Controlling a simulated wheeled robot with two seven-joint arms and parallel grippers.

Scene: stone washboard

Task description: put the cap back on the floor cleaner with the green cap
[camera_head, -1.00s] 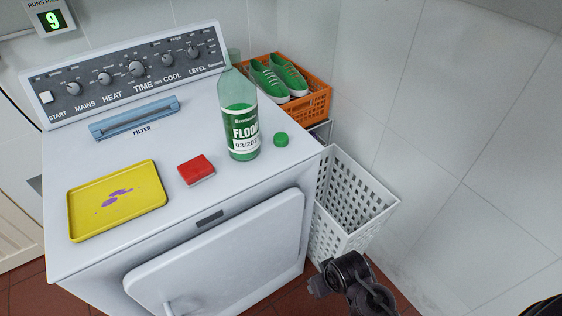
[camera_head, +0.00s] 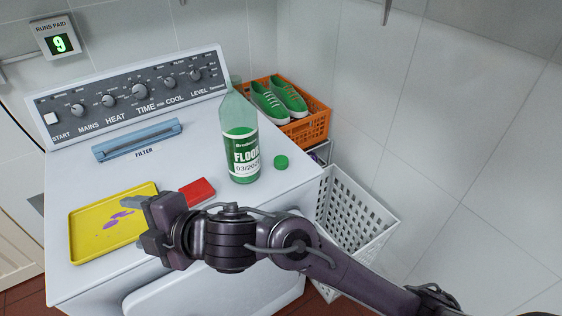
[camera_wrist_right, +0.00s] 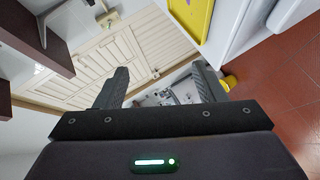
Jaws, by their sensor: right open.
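The floor cleaner bottle (camera_head: 240,140) stands upright on the dryer top, clear with green liquid and a green label. Its mouth stands against the back edge of the dryer, and I cannot make out its neck clearly. The green cap (camera_head: 281,162) lies on the dryer top just right of the bottle, apart from it. My right gripper (camera_head: 146,220) is over the front of the dryer by the yellow tray, left of the bottle and cap. In the right wrist view its fingers (camera_wrist_right: 160,88) are apart with nothing between them. My left gripper is not in view.
A yellow tray (camera_head: 84,244) with purple stains lies at the left of the dryer top (camera_head: 110,178). A red sponge (camera_head: 200,190) lies near my right gripper. An orange crate (camera_head: 318,124) with green shoes (camera_head: 270,103) and a white basket (camera_head: 350,205) stand to the right.

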